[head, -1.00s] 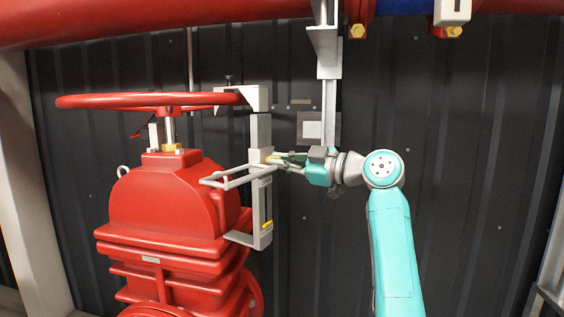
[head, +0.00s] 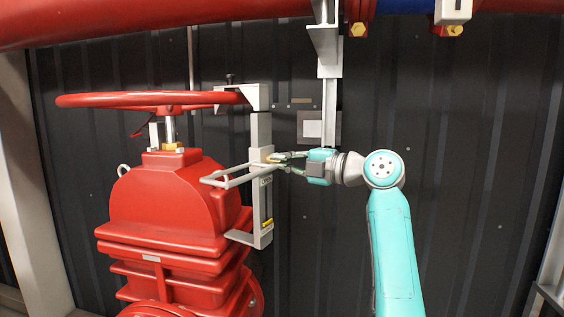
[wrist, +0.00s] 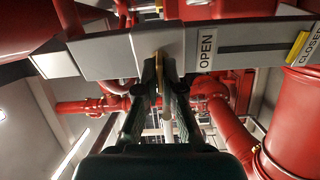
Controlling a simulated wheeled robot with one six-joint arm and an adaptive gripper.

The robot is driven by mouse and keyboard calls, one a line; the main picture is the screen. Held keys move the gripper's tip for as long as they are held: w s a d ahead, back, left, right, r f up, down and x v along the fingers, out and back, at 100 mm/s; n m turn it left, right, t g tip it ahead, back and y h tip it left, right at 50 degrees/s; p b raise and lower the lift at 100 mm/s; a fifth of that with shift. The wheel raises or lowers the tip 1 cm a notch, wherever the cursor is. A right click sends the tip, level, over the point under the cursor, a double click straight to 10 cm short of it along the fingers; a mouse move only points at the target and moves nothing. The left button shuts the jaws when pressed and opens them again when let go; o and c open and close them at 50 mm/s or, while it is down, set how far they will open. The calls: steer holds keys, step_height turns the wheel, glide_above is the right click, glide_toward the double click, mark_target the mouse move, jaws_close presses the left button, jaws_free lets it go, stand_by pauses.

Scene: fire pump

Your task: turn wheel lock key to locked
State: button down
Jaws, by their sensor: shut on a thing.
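The wheel lock is a grey upright bracket (head: 261,131) beside the large red handwheel (head: 150,99). A small brass key (head: 269,158) sits in its face. My gripper (head: 281,158) reaches in from the right and is shut on the key. In the wrist view, the fingertips (wrist: 160,75) close on the brass key (wrist: 160,58), whose lower part they hide. The bracket also shows there (wrist: 120,55), with an OPEN label (wrist: 207,48) and a CLOSED label (wrist: 305,53) by the slot.
A yellow slot marker (head: 267,223) is at the low end of the bracket, and by CLOSED in the wrist view (wrist: 298,45). A grey bar loop (head: 228,177) sticks out close to my fingers.

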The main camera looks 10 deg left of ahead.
steer(key=shift+f+n, duration=0.1)
steer(key=shift+n, duration=0.4)
steer(key=c, duration=1.3)
jaws_free()
steer(key=shift+d, duration=0.1)
steer(key=v, duration=1.2)
